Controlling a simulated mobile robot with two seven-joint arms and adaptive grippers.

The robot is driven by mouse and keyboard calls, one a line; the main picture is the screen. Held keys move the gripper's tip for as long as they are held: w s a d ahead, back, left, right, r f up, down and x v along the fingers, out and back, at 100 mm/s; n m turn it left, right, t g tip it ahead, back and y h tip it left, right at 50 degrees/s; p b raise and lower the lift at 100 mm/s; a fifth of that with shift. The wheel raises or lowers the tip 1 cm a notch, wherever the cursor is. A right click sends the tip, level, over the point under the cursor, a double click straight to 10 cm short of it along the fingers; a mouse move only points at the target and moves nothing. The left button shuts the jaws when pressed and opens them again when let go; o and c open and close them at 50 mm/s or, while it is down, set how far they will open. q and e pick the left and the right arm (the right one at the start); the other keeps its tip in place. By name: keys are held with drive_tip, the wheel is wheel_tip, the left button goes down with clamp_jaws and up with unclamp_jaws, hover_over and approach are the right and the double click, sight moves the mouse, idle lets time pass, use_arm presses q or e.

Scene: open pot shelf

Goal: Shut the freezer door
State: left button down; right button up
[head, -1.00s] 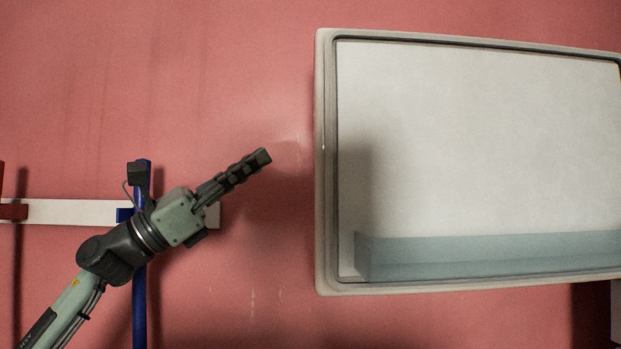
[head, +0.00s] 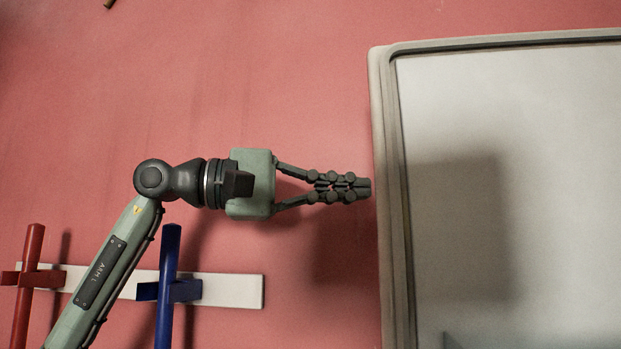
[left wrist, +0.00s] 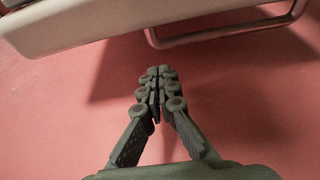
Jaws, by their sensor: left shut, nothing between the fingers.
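The freezer door (head: 450,130) stands open at the right of the head view, its pale inner panel and grey seal facing me. Its left edge runs nearly upright. My left gripper (head: 368,188) is shut and empty, its fingertips pointing right, close to that left edge. I cannot tell whether they touch it. In the left wrist view the shut fingers (left wrist: 160,72) point toward the pale door edge (left wrist: 110,25), with a gap of red wall between. A bar-shaped handle (left wrist: 230,32) shows beyond the fingertips at the upper right. My right gripper is not in view.
A white rail (head: 235,290) on the red wall (head: 270,80) holds a blue-handled tool (head: 170,270) and a red-handled tool (head: 32,260), below and behind my left arm. The wall above the gripper is clear.

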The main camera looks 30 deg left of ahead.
use_arm(q)
drive_tip(key=s+d, duration=0.2)
drive_tip(key=s, duration=0.1)
drive_tip(key=shift+d, duration=0.1)
drive_tip(key=shift+s, duration=0.15)
idle(0.4)
